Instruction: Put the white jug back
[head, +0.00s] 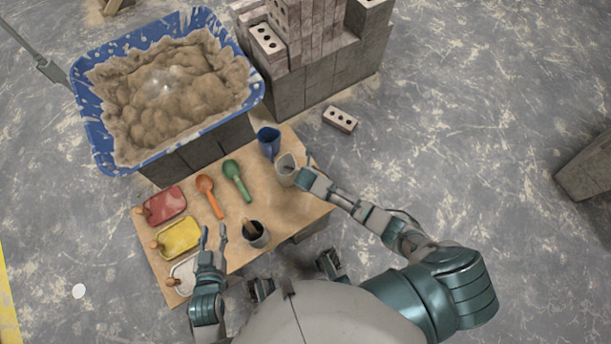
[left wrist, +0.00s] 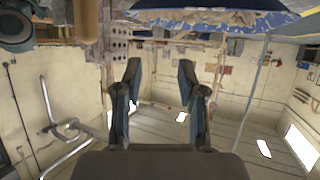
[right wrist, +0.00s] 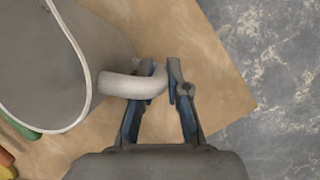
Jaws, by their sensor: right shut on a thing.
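The white jug (head: 286,168) is at the right end of the wooden board, just in front of a blue jug (head: 268,141). In the right wrist view the white jug (right wrist: 112,50) fills the upper left, with its handle (right wrist: 135,84) between my right fingers. My right gripper (right wrist: 168,82) is shut on that handle; in the head view my right gripper (head: 303,177) reaches in from the right. I cannot tell whether the jug touches the board. My left gripper (head: 213,236) is open and empty near the board's front edge; its spread fingers show in the left wrist view (left wrist: 160,85).
The wooden board (head: 225,217) also holds an orange scoop (head: 207,193), a green scoop (head: 236,179), red (head: 166,206), yellow (head: 178,238) and white (head: 184,275) trowel-like tools and a dark pot (head: 256,235). A blue tub (head: 98,139) of mortar and stacked bricks (head: 310,72) stand behind.

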